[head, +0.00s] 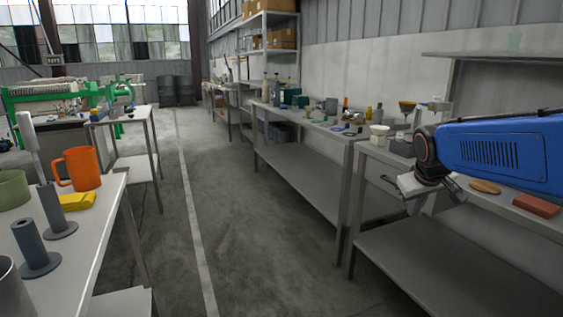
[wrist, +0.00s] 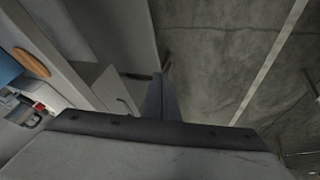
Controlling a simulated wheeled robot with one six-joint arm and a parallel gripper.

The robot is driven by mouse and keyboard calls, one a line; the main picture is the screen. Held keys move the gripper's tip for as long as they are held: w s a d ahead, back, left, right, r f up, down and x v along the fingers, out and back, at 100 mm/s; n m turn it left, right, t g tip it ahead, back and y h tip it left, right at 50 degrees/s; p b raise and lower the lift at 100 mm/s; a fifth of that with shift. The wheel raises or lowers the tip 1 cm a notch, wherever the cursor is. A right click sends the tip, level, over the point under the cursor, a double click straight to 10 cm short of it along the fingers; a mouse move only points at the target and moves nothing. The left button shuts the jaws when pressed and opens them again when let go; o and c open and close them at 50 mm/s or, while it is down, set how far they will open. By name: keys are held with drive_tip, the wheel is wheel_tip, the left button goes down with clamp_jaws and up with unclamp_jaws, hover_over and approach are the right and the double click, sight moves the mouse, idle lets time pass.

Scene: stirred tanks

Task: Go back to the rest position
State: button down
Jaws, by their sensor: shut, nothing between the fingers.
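My gripper (head: 413,205) is at the right in the head view, at the end of my blue arm. It points down beside the front edge of the right-hand workbench (head: 470,203). In the wrist view its dark fingers (wrist: 162,98) point out over the grey floor, with nothing between them. It is shut and empty. No object touches it that I can see.
The right bench holds a brown oval piece (head: 485,187) and a red block (head: 537,206). A left table bears an orange mug (head: 82,168), a yellow block (head: 76,201) and a grey spool stand (head: 38,262). The aisle floor (head: 240,220) between them is clear.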

drive_tip(key=s+a+f, duration=0.2)
drive_tip(key=s+f, duration=0.1)
drive_tip(key=s, duration=0.6)
drive_tip(key=s+a+f+m+y, duration=0.1)
drive_tip(key=s+a+f, duration=0.2)
drive_tip(key=s, duration=0.6)
drive_tip(key=s+a+f+g+y, duration=0.1)
drive_tip(key=s+f, duration=0.3)
drive_tip(key=s, duration=0.5)
drive_tip(key=shift+s+a+f+m, duration=0.3)
drive_tip(key=shift+a+m, duration=0.1)
drive_tip(key=shift+a, duration=0.3)
